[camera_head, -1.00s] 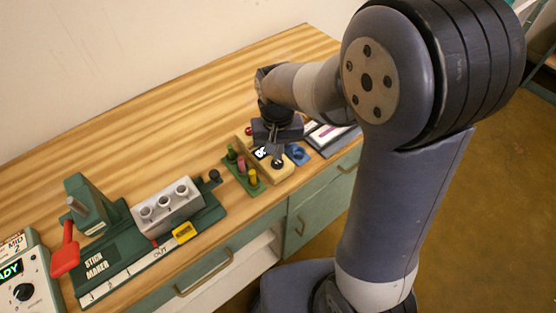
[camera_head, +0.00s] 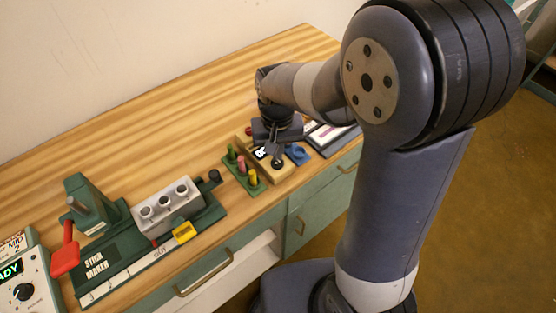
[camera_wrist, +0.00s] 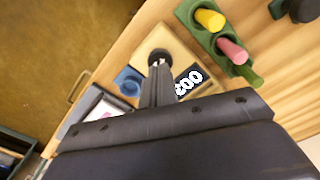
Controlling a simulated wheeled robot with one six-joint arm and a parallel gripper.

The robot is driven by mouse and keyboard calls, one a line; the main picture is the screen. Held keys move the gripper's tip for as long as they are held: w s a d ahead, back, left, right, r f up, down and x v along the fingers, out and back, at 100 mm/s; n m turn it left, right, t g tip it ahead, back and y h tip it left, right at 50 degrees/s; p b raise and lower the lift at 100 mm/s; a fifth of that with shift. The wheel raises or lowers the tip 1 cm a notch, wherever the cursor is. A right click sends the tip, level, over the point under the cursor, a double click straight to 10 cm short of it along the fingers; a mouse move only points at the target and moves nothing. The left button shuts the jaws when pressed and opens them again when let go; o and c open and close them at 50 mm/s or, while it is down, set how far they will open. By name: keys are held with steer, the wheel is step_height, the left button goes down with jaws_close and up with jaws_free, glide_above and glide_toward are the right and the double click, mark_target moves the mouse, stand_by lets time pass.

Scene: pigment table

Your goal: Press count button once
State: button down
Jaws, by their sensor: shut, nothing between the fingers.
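A wooden counter block (camera_head: 284,174) with a dark digital display (camera_head: 260,153) stands near the table's front edge. In the wrist view the display (camera_wrist: 188,82) shows white digits that look like zeros, partly hidden by my fingers. A round black button (camera_head: 277,163) sits at the block's front end; it also shows in the wrist view (camera_wrist: 158,53). My gripper (camera_head: 276,155) is shut and empty, pointing down at the black button. In the wrist view its fingertips (camera_wrist: 158,66) overlap the button's near edge; I cannot tell whether they touch it.
A green rack (camera_head: 241,179) with colored sticks stands just left of the block. A blue piece (camera_head: 298,154) and a framed tray (camera_head: 330,138) lie to its right. A red knob (camera_head: 248,131) shows at the block's back end. The green stick maker (camera_head: 130,262) is further left.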

steer(key=shift+f, duration=0.1)
steer(key=shift+f+b, duration=0.85)
steer(key=shift+f, duration=0.2)
steer(key=shift+r+p, duration=2.25)
steer(key=shift+r, duration=0.45)
steer(key=shift+r, duration=0.1)
